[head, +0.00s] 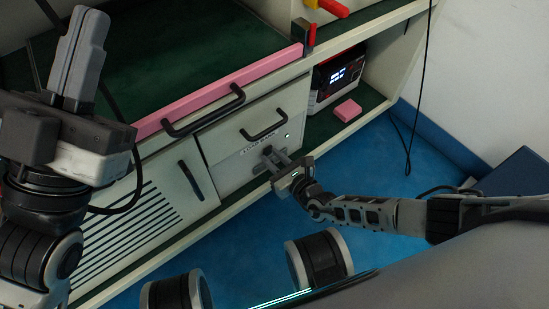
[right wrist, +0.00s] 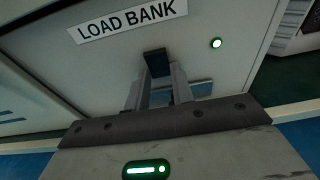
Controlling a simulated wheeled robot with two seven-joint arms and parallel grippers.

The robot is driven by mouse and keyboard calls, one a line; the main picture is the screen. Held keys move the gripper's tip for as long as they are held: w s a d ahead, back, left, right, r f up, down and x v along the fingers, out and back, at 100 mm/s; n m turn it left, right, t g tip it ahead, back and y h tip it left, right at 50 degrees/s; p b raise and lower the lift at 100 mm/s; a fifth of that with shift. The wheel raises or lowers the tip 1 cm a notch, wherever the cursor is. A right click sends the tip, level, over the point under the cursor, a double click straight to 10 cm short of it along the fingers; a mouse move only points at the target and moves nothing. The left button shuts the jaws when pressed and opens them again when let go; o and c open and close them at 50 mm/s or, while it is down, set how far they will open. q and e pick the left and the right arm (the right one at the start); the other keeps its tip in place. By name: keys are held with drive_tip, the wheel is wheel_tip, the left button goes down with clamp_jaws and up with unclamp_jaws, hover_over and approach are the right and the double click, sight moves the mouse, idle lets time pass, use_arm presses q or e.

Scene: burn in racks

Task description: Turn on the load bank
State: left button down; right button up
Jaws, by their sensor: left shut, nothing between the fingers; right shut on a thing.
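The load bank (head: 225,172) is a pale panel low in the bench, with a black handle above its label. In the right wrist view the "LOAD BANK" label (right wrist: 128,20) is readable, and a small round light (right wrist: 216,43) glows greenish white. My right gripper (head: 269,153) is at the panel below the label. Its fingers are shut on a small black switch lever (right wrist: 155,60), mostly hidden between the fingertips. My left gripper (head: 85,50) is shut and empty, raised at the left, away from the load bank.
A pink edge strip (head: 220,92) and a black handle (head: 205,112) run above the panel. To the right, a device with a lit display (head: 340,75) and a pink block (head: 347,110) sit on a shelf. A black cable (head: 408,140) hangs at the right. Blue floor lies below.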

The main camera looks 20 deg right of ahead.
drive_tip(key=shift+d+f, duration=0.1)
idle(0.3)
drive_tip(key=o, duration=1)
